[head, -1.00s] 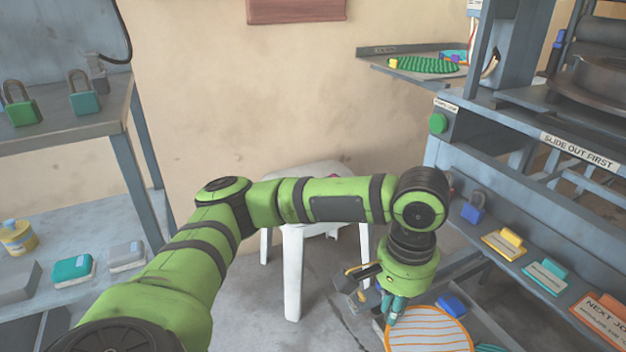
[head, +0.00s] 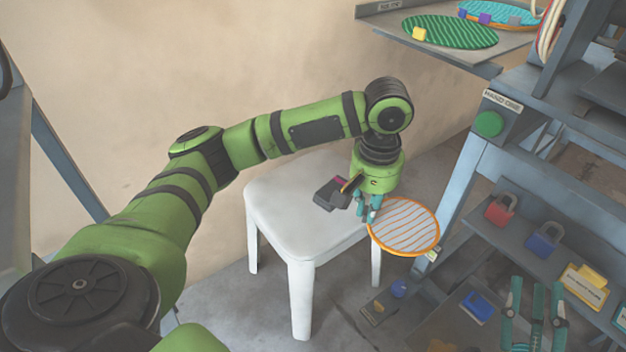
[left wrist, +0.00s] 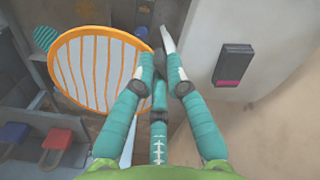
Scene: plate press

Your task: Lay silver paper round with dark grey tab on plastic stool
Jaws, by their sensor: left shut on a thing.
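The silver paper round (head: 405,228) has an orange rim and orange stripes. My left gripper (head: 367,210) is shut at its edge and holds it out beside the right edge of the white plastic stool (head: 285,215). In the left wrist view the round (left wrist: 95,70) lies left of the fingertips (left wrist: 160,68), with the pale stool top (left wrist: 265,25) at the right. My right gripper (head: 535,315) is open, its fingers apart and empty, at the lower right of the head view.
A green round (head: 450,32) lies on a shelf at the upper right. Red (head: 500,210) and blue (head: 544,240) padlocks are at the right. The stool's left side is clear.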

